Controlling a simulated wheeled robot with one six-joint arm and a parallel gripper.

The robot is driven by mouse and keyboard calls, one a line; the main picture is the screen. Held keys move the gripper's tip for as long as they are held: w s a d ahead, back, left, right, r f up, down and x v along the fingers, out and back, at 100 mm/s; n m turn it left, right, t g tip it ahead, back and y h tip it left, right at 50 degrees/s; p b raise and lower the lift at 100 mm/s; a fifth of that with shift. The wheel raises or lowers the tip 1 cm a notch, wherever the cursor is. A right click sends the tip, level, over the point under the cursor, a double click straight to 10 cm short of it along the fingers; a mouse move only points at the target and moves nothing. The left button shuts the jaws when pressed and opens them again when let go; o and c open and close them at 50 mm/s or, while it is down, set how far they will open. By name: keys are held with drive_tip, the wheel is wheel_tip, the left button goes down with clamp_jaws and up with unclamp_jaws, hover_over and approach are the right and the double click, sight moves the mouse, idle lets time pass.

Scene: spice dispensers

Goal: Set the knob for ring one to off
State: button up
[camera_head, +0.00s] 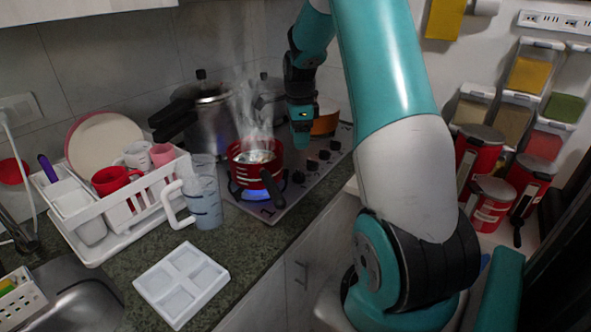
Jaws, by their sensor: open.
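The stove (317,183) is a steel hob on the counter with a row of dark knobs (312,165) along its front right edge. I cannot tell which knob belongs to ring one. A blue flame (256,195) burns under the red pot (250,166) on the nearest ring, and steam rises from the pot. My gripper (301,140) is open and points down above the hob, behind the knobs and to the right of the red pot. It appears apart from the knobs. Its fingers are small and dark in this view.
Pressure cookers (212,115) and an orange pot (325,120) stand behind. A dish rack (120,205), a clear jug (203,202) and a white tray (181,283) occupy the left counter. Red canisters (480,150) stand right.

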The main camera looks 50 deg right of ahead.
sight(299, 172)
wheel_tip(299, 172, down, 12)
drive_tip(key=shift+r+p, duration=0.2)
drive_tip(key=shift+p, duration=0.6)
drive_tip(key=c, duration=0.9)
drive_tip(key=shift+n, duration=1.6)
drive_tip(key=o, duration=0.9)
wheel_tip(299, 172, up, 18)
drive_tip(key=b, duration=0.2)
drive_tip(key=shift+f+b, duration=0.25)
drive_tip(key=shift+b, duration=0.15)
